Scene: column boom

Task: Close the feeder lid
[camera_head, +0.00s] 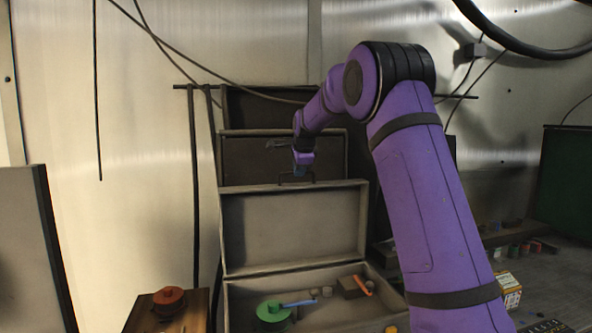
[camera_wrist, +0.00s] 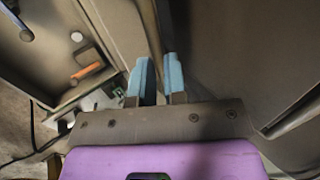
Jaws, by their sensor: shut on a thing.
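The feeder lid (camera_head: 293,228) is a grey-brown panel standing raised at the back of an open box (camera_head: 320,321) in the head view. A dark handle (camera_head: 282,179) stands up from its top edge. My gripper (camera_head: 298,172) is at that handle, above the lid's top edge. In the wrist view, its two blue fingers (camera_wrist: 159,62) are close together around a thin part of the lid, which they mostly hide. The box holds a green round piece (camera_head: 272,311), a blue stick (camera_head: 299,303), an orange stick (camera_wrist: 87,71) and small grey pieces.
Other dark box-like panels (camera_head: 283,158) rise behind the lid. A wooden block with a red-brown knob (camera_head: 169,296) stands left of the box. A grey panel (camera_head: 22,250) is at far left. Small items and a patterned carton (camera_head: 508,289) lie on the right bench.

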